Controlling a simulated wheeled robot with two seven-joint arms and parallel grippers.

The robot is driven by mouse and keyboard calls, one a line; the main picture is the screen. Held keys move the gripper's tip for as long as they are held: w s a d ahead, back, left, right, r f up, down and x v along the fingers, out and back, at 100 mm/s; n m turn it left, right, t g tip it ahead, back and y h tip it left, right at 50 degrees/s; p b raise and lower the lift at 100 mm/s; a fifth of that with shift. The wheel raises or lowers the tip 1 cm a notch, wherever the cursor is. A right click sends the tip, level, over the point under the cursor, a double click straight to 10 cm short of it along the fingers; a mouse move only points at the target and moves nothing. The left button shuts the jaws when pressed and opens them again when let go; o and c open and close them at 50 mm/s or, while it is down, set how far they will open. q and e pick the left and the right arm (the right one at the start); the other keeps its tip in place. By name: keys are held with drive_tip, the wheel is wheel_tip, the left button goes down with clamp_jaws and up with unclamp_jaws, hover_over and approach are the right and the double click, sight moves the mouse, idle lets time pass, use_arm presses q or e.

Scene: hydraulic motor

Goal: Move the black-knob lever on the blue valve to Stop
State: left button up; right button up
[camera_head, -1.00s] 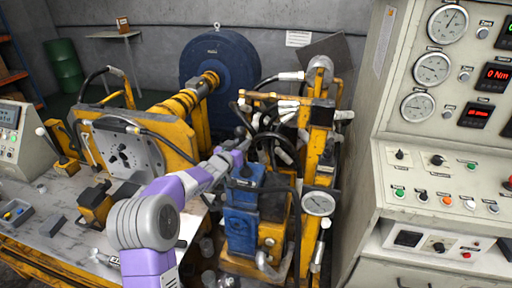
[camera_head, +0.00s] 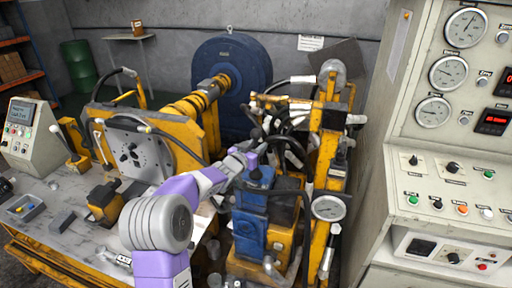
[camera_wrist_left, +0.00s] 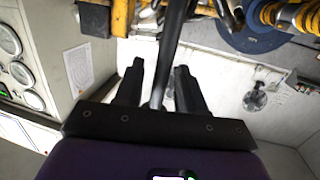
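The blue valve (camera_head: 250,222) stands at the middle of the head view, below my left gripper (camera_head: 243,156). In the left wrist view my left gripper (camera_wrist_left: 160,88) has its two dark fingers apart. A dark rod, which looks like the lever (camera_wrist_left: 170,52), runs between them, with a gap visible on each side. The lever's knob is out of the wrist view and hard to make out in the head view, where the gripper and dark hoses crowd together. I cannot read a Stop mark. My right gripper is in neither view.
A yellow-framed plate (camera_head: 140,152) stands on the left. A control cabinet (camera_head: 378,150) fills the right side. The workbench (camera_head: 65,245) has some free room.

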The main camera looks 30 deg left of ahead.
use_arm(q)
drive_tip(key=s, duration=0.7)
drive_tip(key=shift+s+r+p, duration=0.3)
